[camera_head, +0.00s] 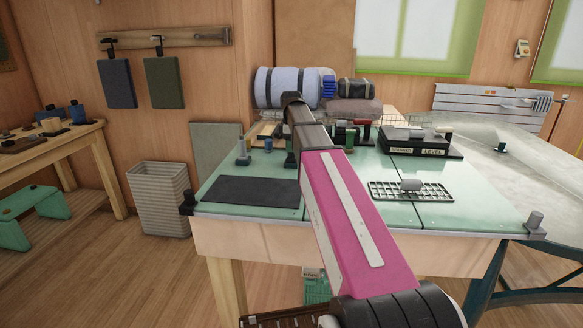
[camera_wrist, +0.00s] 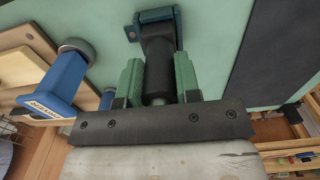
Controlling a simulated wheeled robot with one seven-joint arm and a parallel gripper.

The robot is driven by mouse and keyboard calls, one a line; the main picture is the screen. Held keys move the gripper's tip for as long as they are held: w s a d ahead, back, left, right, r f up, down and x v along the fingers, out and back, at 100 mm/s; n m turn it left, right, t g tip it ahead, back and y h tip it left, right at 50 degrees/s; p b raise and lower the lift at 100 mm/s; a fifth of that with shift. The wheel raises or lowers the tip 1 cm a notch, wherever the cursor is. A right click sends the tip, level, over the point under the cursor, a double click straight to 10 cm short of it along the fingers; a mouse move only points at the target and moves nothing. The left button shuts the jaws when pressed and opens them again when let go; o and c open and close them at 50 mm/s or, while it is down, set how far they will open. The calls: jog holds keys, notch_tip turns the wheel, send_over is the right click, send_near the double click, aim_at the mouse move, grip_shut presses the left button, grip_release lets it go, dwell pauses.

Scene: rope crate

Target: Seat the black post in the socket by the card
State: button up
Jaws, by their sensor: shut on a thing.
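My gripper (camera_wrist: 158,80) has green fingers and is shut on the black post (camera_wrist: 158,62) in the wrist view. A finger lies along each side of the post, and a light grey end shows close to the palm. The post's other end meets a dark teal bracket-like piece (camera_wrist: 157,15) over the green tabletop. I cannot tell whether they are joined or only overlap in view. In the head view my pink arm link hides much of the gripper area above the table (camera_head: 345,220). I cannot make out the card or the socket for certain.
A blue block with a lettered label (camera_wrist: 57,90) stands left of my gripper in the wrist view. A dark mat (camera_head: 245,191) lies at the table's front left. A black wire rack (camera_head: 435,192) and a black lettered box (camera_head: 428,152) stand on the right.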

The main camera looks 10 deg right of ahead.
jog(key=shift+f, duration=0.4)
dwell(0.4)
jog(key=o, duration=1.1)
jog(key=shift+c, duration=0.9)
jog(key=shift+c, duration=0.8)
